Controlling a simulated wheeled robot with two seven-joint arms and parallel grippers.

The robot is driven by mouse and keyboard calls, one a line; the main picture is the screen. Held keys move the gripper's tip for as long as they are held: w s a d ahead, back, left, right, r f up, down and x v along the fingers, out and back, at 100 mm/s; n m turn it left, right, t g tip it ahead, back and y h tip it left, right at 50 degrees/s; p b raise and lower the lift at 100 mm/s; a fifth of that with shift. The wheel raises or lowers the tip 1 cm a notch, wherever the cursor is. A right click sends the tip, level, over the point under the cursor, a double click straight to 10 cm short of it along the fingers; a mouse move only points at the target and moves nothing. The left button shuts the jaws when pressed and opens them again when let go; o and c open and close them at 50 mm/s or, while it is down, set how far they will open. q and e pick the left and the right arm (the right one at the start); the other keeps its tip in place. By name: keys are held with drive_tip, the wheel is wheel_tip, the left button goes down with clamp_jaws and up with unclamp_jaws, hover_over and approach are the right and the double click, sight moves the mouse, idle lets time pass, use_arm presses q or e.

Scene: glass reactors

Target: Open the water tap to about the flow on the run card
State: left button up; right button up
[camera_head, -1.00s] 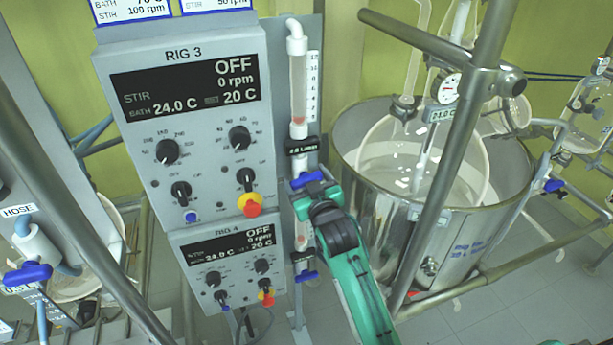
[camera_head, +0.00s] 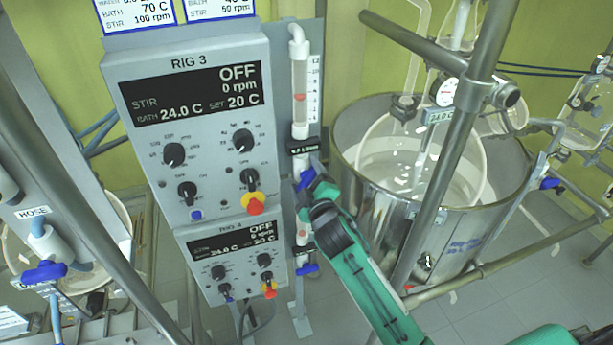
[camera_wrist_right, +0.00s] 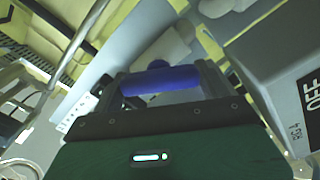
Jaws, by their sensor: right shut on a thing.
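The blue water tap handle (camera_head: 306,180) sits on a vertical flow tube (camera_head: 300,75), right of the RIG 3 box. My right gripper (camera_head: 316,188) is shut on this handle. In the right wrist view the handle (camera_wrist_right: 160,80) lies between the two dark fingers. The handle is tilted and partly hidden by the gripper. A red float (camera_head: 300,97) stands partway up the tube, beside a scale (camera_head: 314,90). The small black flow readout (camera_head: 304,147) is too blurred to read surely. The run card (camera_head: 137,12) is cut off at the top. My left gripper is out of view.
The RIG 3 control box (camera_head: 190,130) stands close left of the tap, with a RIG 4 box (camera_head: 228,262) below. A second blue tap (camera_head: 307,269) is lower down. A steel vessel (camera_head: 385,205) and a slanted metal post (camera_head: 450,170) stand to the right.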

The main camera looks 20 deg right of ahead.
drive_tip(key=shift+n, duration=0.4)
drive_tip(key=o, duration=1)
drive_tip(key=shift+s, duration=0.1)
drive_tip(key=shift+s+f, duration=0.15)
drive_tip(key=shift+s, duration=0.2)
drive_tip(key=shift+s+d+b, duration=0.2)
drive_tip(key=shift+s+b, duration=1.95)
drive_tip(key=shift+s, duration=4.3)
